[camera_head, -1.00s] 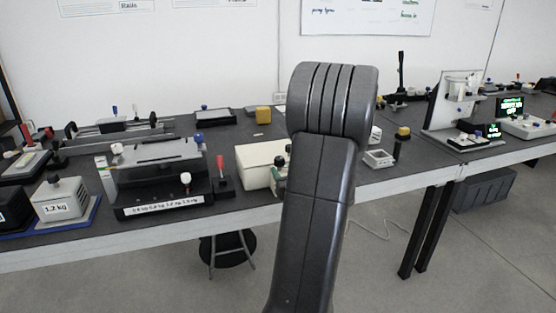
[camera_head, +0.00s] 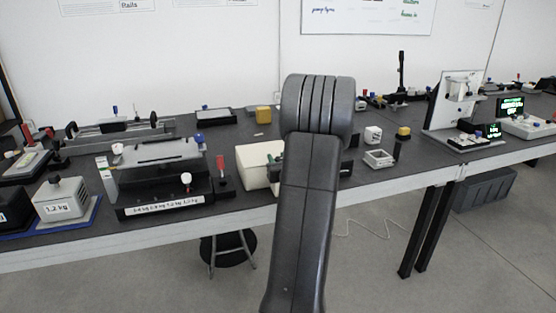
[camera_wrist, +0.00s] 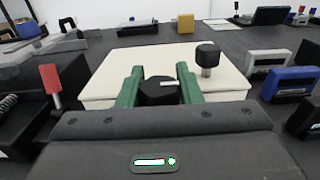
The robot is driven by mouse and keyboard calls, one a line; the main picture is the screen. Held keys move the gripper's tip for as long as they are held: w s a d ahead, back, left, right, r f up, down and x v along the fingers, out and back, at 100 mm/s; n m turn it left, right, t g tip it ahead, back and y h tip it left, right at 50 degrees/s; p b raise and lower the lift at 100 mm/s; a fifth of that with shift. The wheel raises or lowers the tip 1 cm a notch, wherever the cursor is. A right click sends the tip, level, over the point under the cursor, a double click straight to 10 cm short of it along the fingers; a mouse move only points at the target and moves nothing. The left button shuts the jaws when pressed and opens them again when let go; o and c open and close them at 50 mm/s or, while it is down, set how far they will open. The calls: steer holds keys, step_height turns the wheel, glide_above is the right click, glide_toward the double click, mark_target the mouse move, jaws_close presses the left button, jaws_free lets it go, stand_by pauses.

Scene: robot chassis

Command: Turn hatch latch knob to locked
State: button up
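A low cream box (camera_wrist: 120,62) lies ahead of my gripper in the wrist view. It also shows in the head view (camera_head: 254,170), partly behind my arm. A black knob (camera_wrist: 160,94) with a white mark sits at the box's near side. A second black knob (camera_wrist: 207,56) stands on a metal stem at the box's right. My gripper (camera_wrist: 159,85) has its two green fingers apart, one on each side of the marked knob. I cannot tell whether they touch it.
A red-handled lever (camera_wrist: 50,80) stands close on the left. Grey and blue blocks (camera_wrist: 290,82) stand close on the right. A yellow block (camera_wrist: 186,23) lies behind the box. The dark table (camera_wrist: 220,33) has bare room behind the box.

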steer(key=c, duration=0.3)
